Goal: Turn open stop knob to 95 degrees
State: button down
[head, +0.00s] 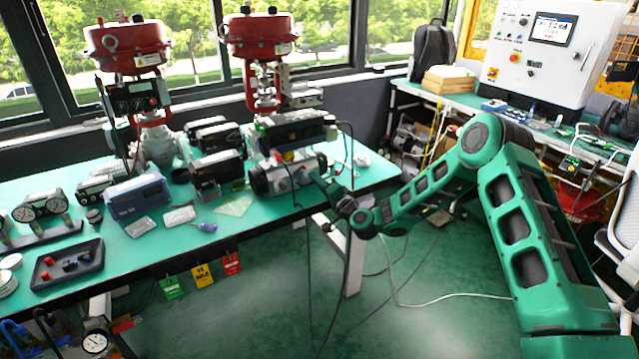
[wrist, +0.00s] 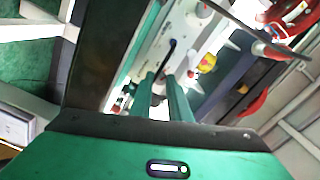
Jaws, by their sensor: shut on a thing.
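The grey valve actuator (head: 285,177) sits near the right end of the green table. My gripper (head: 322,186) reaches its right end from the right, at about table height. In the wrist view my gripper's two green fingers (wrist: 170,82) point at the actuator's pale face (wrist: 183,38). The fingers are shut on a small part at that face, which I take to be the open stop knob. It is mostly hidden between the fingertips, so its angle cannot be read. A yellow and red part (wrist: 207,63) shows just right of the fingers.
Two red-topped valves (head: 128,45) (head: 260,35) stand behind. A dark cable (wrist: 235,22) runs close to the fingers. A blue case (head: 140,198), gauges (head: 40,205) and a dark tray (head: 68,265) cover the left of the table (head: 265,212). The floor in front is mostly clear.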

jog(key=shift+f, duration=0.2)
jog(key=c, duration=1.7)
grip_release()
jog(key=shift+o, duration=0.2)
jog(key=v, duration=1)
jog(key=shift+s+d, duration=0.2)
jog(key=shift+d, duration=0.05)
